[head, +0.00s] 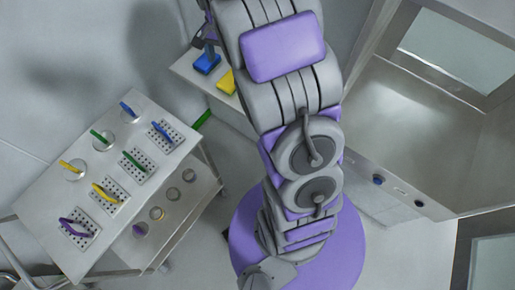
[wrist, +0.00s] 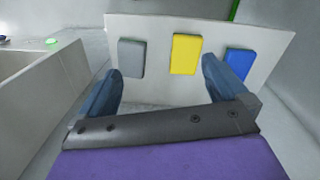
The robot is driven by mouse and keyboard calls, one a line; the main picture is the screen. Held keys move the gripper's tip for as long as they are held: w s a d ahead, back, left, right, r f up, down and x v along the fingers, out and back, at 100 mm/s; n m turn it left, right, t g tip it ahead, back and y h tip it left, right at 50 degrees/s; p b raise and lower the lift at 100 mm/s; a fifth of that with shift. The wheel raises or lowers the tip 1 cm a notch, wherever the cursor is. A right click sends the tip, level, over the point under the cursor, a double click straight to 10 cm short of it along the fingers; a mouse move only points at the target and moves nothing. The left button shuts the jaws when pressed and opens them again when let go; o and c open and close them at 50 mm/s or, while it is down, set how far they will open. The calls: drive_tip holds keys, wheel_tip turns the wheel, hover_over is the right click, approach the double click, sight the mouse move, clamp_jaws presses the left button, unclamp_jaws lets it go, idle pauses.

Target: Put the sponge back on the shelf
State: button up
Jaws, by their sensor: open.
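Three flat sponge-like blocks lie apart on a white shelf (wrist: 215,25): grey (wrist: 132,57), yellow (wrist: 185,54) and blue (wrist: 239,63). I cannot tell which one the task means. My gripper (wrist: 162,68) is open with nothing between its blue-grey fingers. In the wrist view, the yellow block shows between the fingertips, the grey one near the left finger and the blue one partly behind the right. Whether the fingers touch anything is unclear. In the head view, the blue block (head: 207,63) and yellow block (head: 227,82) show; my arm hides the grey one.
A metal trolley (head: 62,190) at left holds perforated trays, cups and coloured-handled tools, with more cups on its lower shelf (head: 190,205). A steel cabinet or basin (head: 400,120) stands at right. A green strip (head: 202,120) runs near the shelf. Some pale floor shows beyond the trolley.

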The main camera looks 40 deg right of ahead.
drive_tip(key=s+a+r+n, duration=0.2)
drive_tip(key=s+a+n, duration=0.1)
drive_tip(key=s, duration=0.8)
drive_tip(key=s+a+r+n, duration=0.1)
drive_tip(key=s+a+n, duration=0.3)
drive_tip(key=s, duration=0.7)
drive_tip(key=s+a+r+n+g, duration=0.1)
drive_tip(key=s+a+n, duration=0.3)
drive_tip(key=s, duration=0.7)
drive_tip(key=shift+a+r, duration=0.3)
drive_tip(key=shift+r, duration=0.55)
